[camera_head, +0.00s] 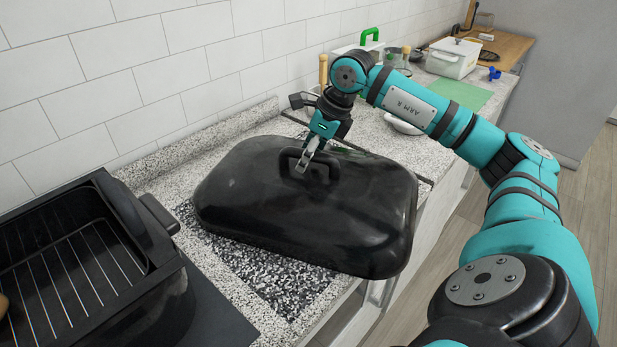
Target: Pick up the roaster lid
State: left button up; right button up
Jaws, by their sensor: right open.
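The roaster lid (290,215) is a large, black, rounded rectangular cover in the middle of the view. It lies on the speckled counter, partly over a darker speckled board. Its handle (318,176) is on top, near the back. My right gripper (305,162) comes from the upper right and is open right at the handle. I cannot tell whether the fingers touch the handle. The black roaster base (160,285) stands open at the lower left, with a wire rack (62,270) inside. My left gripper does not show.
A speckled board (275,285) lies under the lid's front left. A white tiled wall (120,65) runs behind the counter. A white lidded box (452,62), a green mat (458,92) and a white bowl (402,124) stand farther back. The floor is at the right.

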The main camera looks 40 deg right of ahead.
jog(key=shift+f, duration=0.25)
dwell(0.4)
grip_shut()
dwell(0.4)
jog(key=shift+w+r, duration=0.1)
jog(key=shift+r, duration=0.05)
